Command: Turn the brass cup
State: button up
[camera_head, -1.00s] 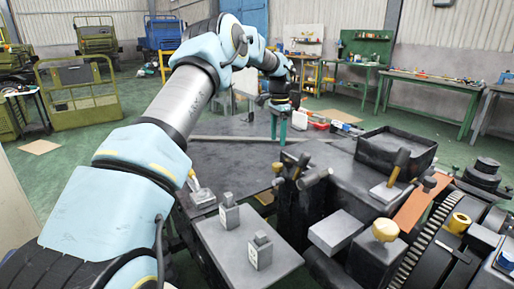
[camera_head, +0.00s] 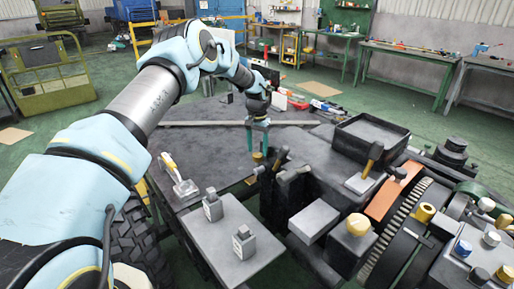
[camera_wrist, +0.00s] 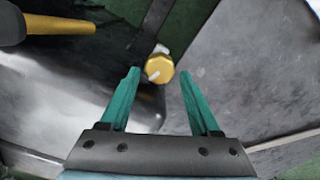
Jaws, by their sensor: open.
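A small brass cup (camera_wrist: 160,68) shows in the wrist view, with a pale mark on its face. It appears between the tips of my open gripper (camera_wrist: 159,76), and I cannot tell whether the fingers touch it. In the head view my gripper (camera_head: 258,146) points down with teal fingers, above a small brass piece (camera_head: 258,157) at the edge of the dark deck. That piece looks like the same cup and is partly hidden by the fingers.
A dark lever with a yellow end (camera_wrist: 50,26) lies left of the cup in the wrist view. Dark cylinders (camera_head: 292,172) stand right of my gripper. The dark deck (camera_head: 210,140) is mostly clear.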

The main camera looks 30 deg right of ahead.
jog(key=shift+f, duration=1.05)
grip_shut()
